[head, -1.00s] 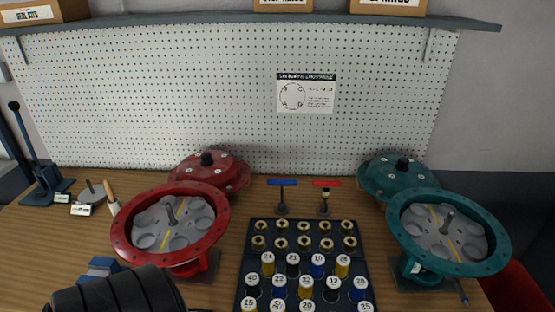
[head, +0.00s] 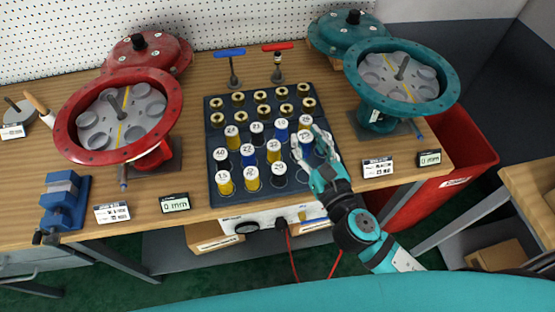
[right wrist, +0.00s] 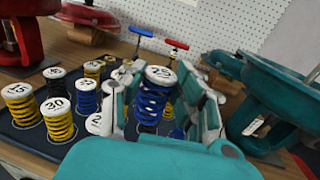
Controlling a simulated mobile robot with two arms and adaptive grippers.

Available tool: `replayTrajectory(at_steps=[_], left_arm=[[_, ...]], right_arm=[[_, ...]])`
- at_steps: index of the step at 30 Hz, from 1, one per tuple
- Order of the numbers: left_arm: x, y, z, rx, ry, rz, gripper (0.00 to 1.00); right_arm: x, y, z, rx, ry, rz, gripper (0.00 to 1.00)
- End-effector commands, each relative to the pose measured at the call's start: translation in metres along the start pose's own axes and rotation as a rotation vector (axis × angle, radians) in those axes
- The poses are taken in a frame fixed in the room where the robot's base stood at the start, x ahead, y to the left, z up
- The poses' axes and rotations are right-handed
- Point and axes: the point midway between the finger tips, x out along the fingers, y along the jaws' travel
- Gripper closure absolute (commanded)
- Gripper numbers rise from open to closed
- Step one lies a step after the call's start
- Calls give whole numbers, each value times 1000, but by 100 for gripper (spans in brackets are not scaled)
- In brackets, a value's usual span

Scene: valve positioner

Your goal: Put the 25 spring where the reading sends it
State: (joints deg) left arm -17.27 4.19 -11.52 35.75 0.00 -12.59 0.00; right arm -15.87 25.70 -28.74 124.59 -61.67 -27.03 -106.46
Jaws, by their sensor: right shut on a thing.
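My right gripper (head: 309,141) is shut on a blue spring with a white cap (head: 306,136), at the right side of the spring tray (head: 217,101). In the right wrist view the cap of this blue spring (right wrist: 153,95) reads 25 and stands upright between the fingers (right wrist: 160,105). I cannot tell whether its foot is clear of the tray. A red valve housing (head: 68,128) stands open at left, and a teal valve housing (head: 352,68) stands open at right. Both show a grey plate with round pockets. A display by each, left (head: 175,203) and right (head: 428,158), reads 0 mm. My left gripper is out of view.
Several yellow, blue and black springs and brass parts fill the tray. Red (head: 140,57) and teal (head: 335,37) covers lie behind the housings. A blue vise (head: 65,195) sits front left. Small cards (head: 112,213) and (head: 377,167) stand on the bench. A red bin (head: 470,150) is right.

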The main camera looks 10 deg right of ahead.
Motion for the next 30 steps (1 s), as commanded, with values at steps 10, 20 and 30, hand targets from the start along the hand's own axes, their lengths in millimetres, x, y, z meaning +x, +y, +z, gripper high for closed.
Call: replayTrajectory(at_steps=[10,20,30], left_arm=[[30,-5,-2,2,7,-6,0],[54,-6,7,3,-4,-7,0],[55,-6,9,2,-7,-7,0]], right_arm=[[0,0,-57,1,2,1,100],[0,0,-95,1,3,1,100],[0,0,-96,0,3,1,100]])
